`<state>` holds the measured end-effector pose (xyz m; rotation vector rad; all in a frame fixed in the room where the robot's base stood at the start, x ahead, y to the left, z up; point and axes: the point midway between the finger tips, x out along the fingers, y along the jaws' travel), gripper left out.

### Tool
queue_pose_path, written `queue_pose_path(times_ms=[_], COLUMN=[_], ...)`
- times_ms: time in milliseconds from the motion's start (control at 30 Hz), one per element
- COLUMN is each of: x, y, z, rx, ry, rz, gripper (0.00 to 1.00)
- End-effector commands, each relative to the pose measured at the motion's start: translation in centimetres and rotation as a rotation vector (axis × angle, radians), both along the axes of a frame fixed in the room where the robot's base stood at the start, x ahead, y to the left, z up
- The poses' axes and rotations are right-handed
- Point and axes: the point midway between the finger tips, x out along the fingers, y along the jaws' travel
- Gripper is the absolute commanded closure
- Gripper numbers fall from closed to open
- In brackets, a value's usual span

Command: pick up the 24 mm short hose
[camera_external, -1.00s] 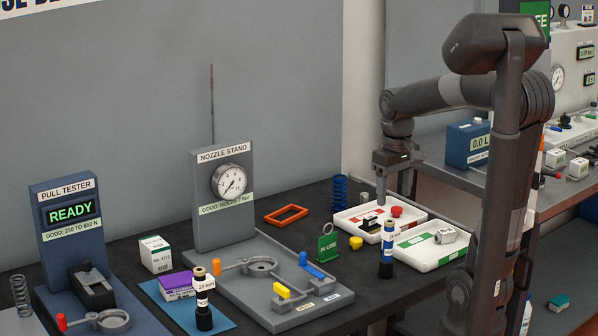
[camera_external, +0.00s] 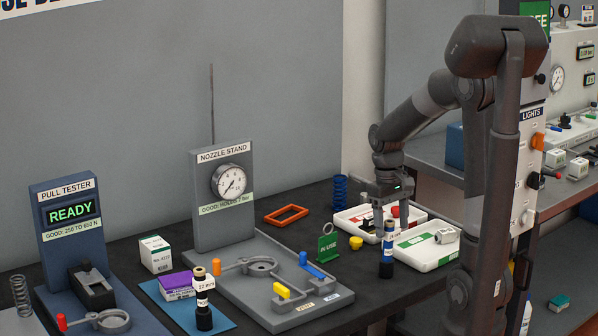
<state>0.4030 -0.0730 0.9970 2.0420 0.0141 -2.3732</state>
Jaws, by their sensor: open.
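A short black hose (camera_external: 387,257) with a blue band and a white label stands upright near the trays; its label is too small to read for sure. Another short black hose (camera_external: 204,302), labelled 22 mm, stands upright on a blue mat at the front. My gripper (camera_external: 390,220) is open, pointing down, with its fingers at the upper end of the blue-banded hose in the picture. I cannot tell whether the fingers are around the hose or behind it. My gripper partly hides the red-labelled tray behind it.
A white tray with a red label (camera_external: 348,219) and one with a green label (camera_external: 408,265) lie close by. A green IN USE tag (camera_external: 327,247) and a yellow cap (camera_external: 356,243) are left of the hose. The nozzle stand (camera_external: 224,205) is further left.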

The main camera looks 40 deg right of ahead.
Motion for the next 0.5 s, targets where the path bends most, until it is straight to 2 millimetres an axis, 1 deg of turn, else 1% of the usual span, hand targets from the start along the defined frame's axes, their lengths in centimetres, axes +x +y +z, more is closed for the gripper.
queue_pose_path(times_ms=[33, 100, 200, 300, 500], x=[-0.1, -0.1, -0.3, -0.3, -0.3], y=[0.2, 0.3, 0.2, 0.2, 0.2], z=[-0.9, -2.0, -3.1, -3.5, -3.5], rx=[0.001, 0.001, 0.001, 0.000, 0.000], ry=[0.005, 0.004, 0.003, 0.001, 0.000], rz=[0.001, 0.001, 0.001, 0.001, 0.001], gripper=[0.36, 0.36, 0.36, 0.36, 0.36])
